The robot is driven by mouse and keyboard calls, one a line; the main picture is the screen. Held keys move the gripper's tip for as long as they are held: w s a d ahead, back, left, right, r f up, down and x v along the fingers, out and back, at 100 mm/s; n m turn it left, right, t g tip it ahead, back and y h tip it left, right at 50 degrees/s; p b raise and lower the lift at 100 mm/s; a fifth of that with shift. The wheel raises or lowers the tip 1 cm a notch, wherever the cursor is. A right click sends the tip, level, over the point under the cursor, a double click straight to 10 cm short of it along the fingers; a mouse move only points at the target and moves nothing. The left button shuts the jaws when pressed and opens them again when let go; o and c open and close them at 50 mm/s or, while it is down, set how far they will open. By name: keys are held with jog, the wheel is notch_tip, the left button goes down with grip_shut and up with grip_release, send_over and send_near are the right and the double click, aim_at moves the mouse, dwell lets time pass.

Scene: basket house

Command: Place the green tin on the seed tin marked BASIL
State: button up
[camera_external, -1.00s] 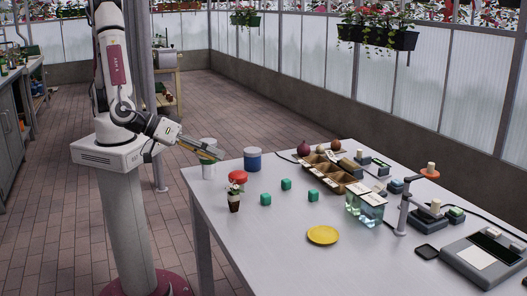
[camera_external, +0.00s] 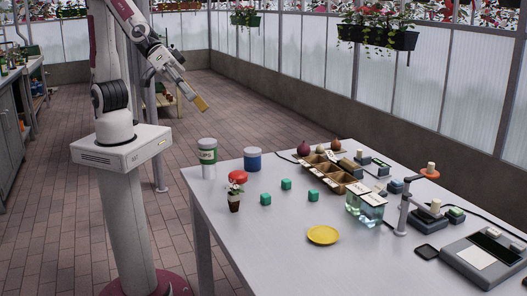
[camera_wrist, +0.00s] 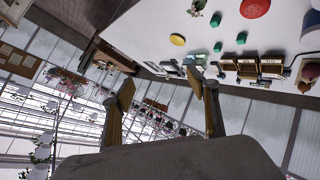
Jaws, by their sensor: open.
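The green tin (camera_external: 207,156), with a pale lid and a light label, sits upright on top of a pale tin (camera_external: 209,173) at the table's far left corner. I cannot read the lower tin's marking here. My gripper (camera_external: 201,103) is above and slightly left of the stack, clear of it. In the wrist view my gripper (camera_wrist: 160,84) has its fingers apart with nothing between them. That view looks across the table, and I cannot make out the green tin in it.
A blue tin (camera_external: 252,160) stands right of the stack. A red-topped thing (camera_external: 238,176), a potted plant (camera_external: 234,200), green cubes (camera_external: 286,184) and a yellow plate (camera_external: 322,235) are nearer the front. A divided seed box (camera_external: 330,172) and glass jars (camera_external: 366,208) stand further right.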

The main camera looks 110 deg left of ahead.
jog(key=s+a+m+g+y, duration=0.1)
jog(key=s+a+m+g, duration=0.1)
jog(key=s+a, duration=0.6)
jog(key=s+a+m+g+y, duration=0.2)
jog(key=s+a, duration=0.7)
jog(key=s, duration=0.8)
jog(key=shift+a+f+m+g+y, duration=0.2)
jog(key=shift+f+m+g+y, duration=0.1)
jog(key=shift+f+g, duration=0.15)
